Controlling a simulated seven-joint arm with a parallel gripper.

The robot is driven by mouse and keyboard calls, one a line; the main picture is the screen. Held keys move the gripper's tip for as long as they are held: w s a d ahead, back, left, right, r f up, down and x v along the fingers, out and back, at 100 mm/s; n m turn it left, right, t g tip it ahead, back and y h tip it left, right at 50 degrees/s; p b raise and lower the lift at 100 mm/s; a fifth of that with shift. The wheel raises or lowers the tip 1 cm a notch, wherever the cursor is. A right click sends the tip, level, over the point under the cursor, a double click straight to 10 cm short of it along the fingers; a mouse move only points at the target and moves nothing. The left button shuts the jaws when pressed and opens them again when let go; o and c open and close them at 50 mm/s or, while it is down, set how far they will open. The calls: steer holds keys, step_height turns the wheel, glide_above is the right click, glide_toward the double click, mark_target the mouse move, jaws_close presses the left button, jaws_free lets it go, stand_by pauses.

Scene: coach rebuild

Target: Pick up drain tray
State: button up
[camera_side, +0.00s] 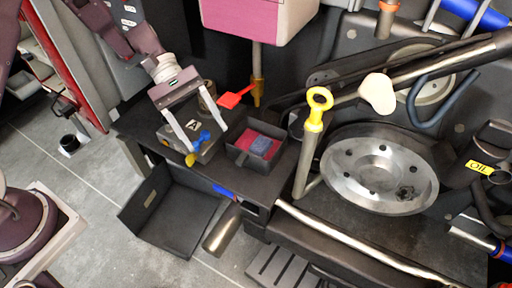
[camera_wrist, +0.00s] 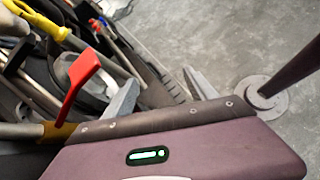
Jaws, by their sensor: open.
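A dark, low-walled open tray (camera_side: 172,228), which looks like the drain tray, sits on the grey floor at lower left in the side view. It is empty, with a small pale label on its left wall. My gripper (camera_side: 208,138) is above and behind it, over the dark bench. Its two pale fingers are spread apart with nothing held. A dark box with a white label shows between and behind the fingers. In the wrist view my gripper (camera_wrist: 160,79) is also open, and I cannot pick out the tray there.
A small dark bin (camera_side: 238,155) with a red lining stands right of my gripper. A red-handled tool (camera_side: 236,97) stands close by. A large metal disc (camera_side: 375,172) and a yellow-ringed rod (camera_side: 318,100) are farther right. The floor left of the tray is mostly clear.

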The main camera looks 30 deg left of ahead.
mark_target(243, 157)
steer(key=w+f+n+t+h, duration=0.3)
steer(key=w+f+n, duration=0.4)
steer(key=f, duration=0.5)
steer(key=shift+y, duration=0.3)
steer(key=d+f, duration=0.2)
steer(key=w+d+f, duration=0.1)
steer(key=d+f, duration=0.1)
steer(key=shift+d, duration=0.25)
jaws_close()
